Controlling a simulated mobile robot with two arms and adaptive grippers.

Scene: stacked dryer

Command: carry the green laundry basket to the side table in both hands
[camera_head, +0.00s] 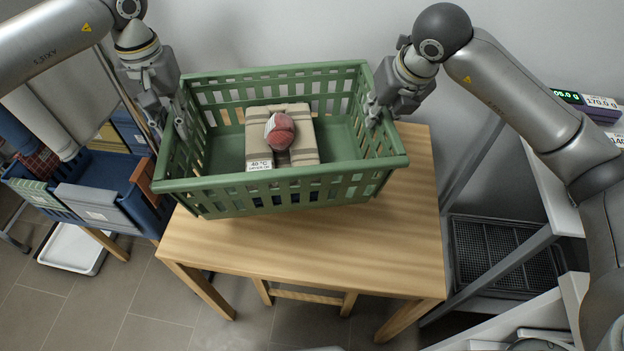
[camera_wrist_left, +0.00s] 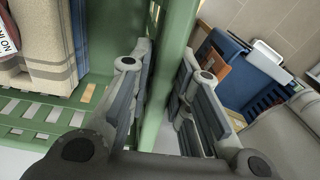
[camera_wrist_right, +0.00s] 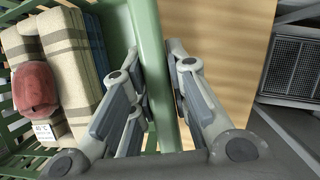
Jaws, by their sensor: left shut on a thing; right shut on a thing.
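The green laundry basket (camera_head: 285,185) is over the back left part of the wooden side table (camera_head: 330,245), its left end reaching past the table's left edge. I cannot tell whether its base touches the tabletop. A folded beige striped cloth (camera_head: 305,145) with a red rolled item (camera_head: 280,131) on top lies inside. My left gripper (camera_head: 182,120) is shut on the basket's left rim; in the left wrist view its fingers straddle the green rim (camera_wrist_left: 172,75). My right gripper (camera_head: 373,110) is shut on the right rim; the right wrist view shows fingers either side of the rim (camera_wrist_right: 152,60).
A blue bin (camera_head: 95,190) with folded items stands left of the table, a white tray (camera_head: 72,248) on the floor below it. At right are a grey frame with a dark mesh shelf (camera_head: 500,255) and scales (camera_head: 590,103). The table's front is bare.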

